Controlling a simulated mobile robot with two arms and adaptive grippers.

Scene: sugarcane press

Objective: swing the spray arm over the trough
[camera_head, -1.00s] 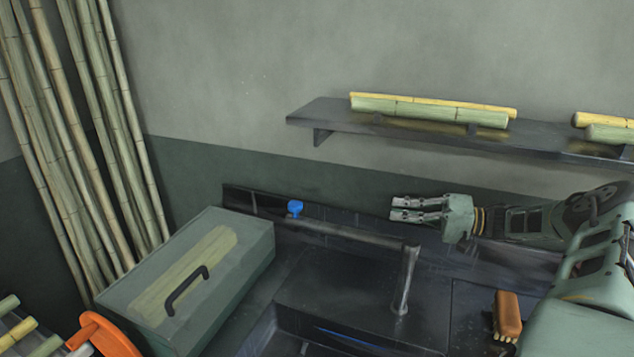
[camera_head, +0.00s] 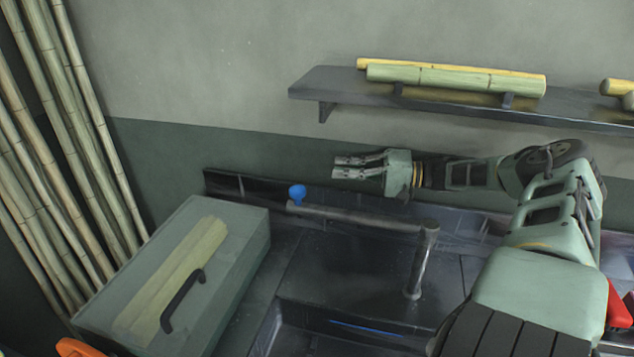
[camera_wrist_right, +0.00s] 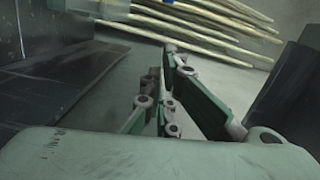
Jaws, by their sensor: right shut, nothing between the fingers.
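The spray arm (camera_head: 365,219) is a grey pipe. It runs left from an upright post (camera_head: 421,262) to a blue nozzle (camera_head: 297,193) at its free end, along the back of the sink unit. The trough (camera_head: 300,343) is the dark basin at the bottom of the head view, partly cut off; a blue streak shows in it. My right gripper (camera_head: 337,167) is shut and empty. In the head view it appears above and beyond the pipe, right of the nozzle, apart from both. Its fingers (camera_wrist_right: 165,85) also show in the right wrist view. My left gripper is not in view.
A green box (camera_head: 140,290) with a dark handle stands left of the basin. A wall shelf (camera_head: 420,108) holding cane pieces (camera_head: 455,79) is above my right gripper. Tall canes (camera_head: 60,150) lean at the left. A red object (camera_head: 619,305) shows at the right edge.

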